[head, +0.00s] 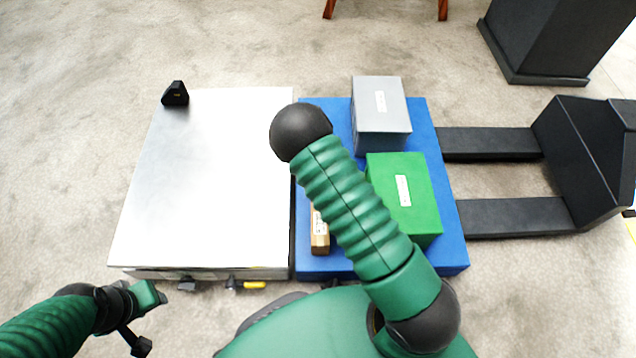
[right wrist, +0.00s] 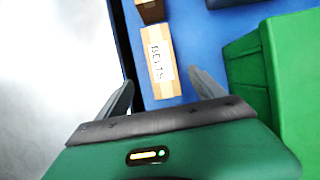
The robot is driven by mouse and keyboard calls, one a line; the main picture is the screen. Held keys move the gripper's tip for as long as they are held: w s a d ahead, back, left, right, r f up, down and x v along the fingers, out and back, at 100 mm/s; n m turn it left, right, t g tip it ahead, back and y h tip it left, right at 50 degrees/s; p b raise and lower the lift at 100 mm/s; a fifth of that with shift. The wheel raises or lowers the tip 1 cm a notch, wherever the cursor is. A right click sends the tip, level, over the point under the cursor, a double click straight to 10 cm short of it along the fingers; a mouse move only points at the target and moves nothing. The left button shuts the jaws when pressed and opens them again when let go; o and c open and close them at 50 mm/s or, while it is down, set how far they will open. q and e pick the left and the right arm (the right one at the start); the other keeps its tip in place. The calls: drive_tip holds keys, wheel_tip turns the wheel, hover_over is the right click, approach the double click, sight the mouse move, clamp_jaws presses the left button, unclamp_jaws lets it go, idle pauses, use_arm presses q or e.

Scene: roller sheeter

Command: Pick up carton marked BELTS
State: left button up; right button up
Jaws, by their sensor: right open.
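The carton marked BELTS (right wrist: 160,62) is a small tan box with a white label, lying on a blue platform (head: 448,250). In the head view a small brown box (head: 320,240), partly hidden behind my right arm, appears to be it. My right gripper (right wrist: 162,92) is open and empty, its fingers on either side of the carton's near end in the picture; I cannot tell its height above it. My right gripper is hidden in the head view. My left gripper (head: 146,318) is open and empty, off the steel table's front left corner.
A green box (head: 420,205) stands right of the carton, and a grey box (head: 380,125) stands behind it. Another brown block (right wrist: 150,10) is just beyond the carton. A bare steel table (head: 205,180) adjoins on the left, with a black object (head: 175,94) at its back corner.

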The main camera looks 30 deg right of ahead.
drive_tip(key=b+x, duration=0.3)
drive_tip(key=x, duration=0.5)
drive_tip(key=shift+d+f, duration=0.1)
drive_tip(key=shift+f, duration=0.25)
drive_tip(key=b+x, duration=0.4)
drive_tip(key=x, duration=0.1)
drive_tip(key=shift+s, duration=0.15)
drive_tip(key=shift+d+f+b, duration=0.15)
drive_tip(key=shift+f+b, duration=0.15)
drive_tip(key=shift+b, duration=0.05)
drive_tip(key=shift+r, duration=0.2)
drive_tip(key=shift+f+p, duration=0.25)
drive_tip(key=shift+p, duration=0.05)
clamp_jaws()
